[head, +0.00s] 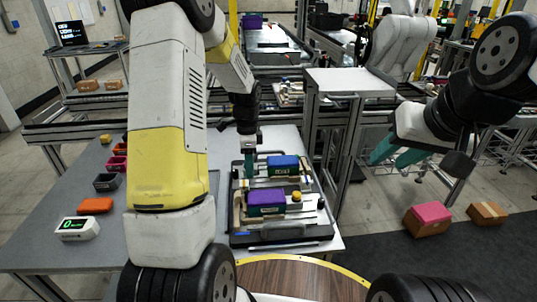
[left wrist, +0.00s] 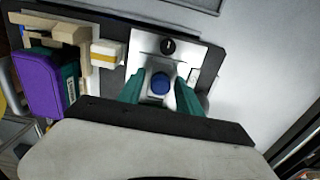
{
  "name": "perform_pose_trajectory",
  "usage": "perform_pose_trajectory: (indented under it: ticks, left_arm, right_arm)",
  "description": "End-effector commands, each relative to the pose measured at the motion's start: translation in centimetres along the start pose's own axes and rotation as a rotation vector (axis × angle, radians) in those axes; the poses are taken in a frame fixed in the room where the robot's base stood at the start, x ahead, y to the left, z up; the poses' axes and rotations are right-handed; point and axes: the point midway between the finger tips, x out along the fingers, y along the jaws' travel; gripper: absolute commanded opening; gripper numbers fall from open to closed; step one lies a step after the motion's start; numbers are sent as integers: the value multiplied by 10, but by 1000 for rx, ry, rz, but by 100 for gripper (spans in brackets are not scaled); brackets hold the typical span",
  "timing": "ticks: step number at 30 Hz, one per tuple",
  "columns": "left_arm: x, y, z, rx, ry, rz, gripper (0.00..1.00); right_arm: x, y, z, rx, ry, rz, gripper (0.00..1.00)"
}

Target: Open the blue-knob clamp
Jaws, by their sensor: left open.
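The blue knob (left wrist: 160,84) of the clamp shows in the left wrist view, on a pale metal plate (left wrist: 146,45). My left gripper (left wrist: 159,94) is open, with one teal finger on each side of the knob. I cannot tell whether the fingers touch it. In the head view my left gripper (head: 250,164) points down at the far left part of the fixture pallet (head: 236,222), and the blue knob is hidden there. My right gripper (head: 393,158) is held out in the air at the right, its teal fingers apart and empty.
A metal stand (head: 345,82) rises behind right.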

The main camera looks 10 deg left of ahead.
Motion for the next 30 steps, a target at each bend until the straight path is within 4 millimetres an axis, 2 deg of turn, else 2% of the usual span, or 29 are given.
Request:
perform_pose_trajectory:
  ticks: [5, 30]
  left_arm:
    - [-6, -1, 0, 0, 1, -2, 42]
    - [-74, 0, 0, 0, 1, -2, 42]
  right_arm:
    - [0, 0, 0, 0, 0, 0, 36]
    - [0, 0, 0, 0, 0, 0, 36]
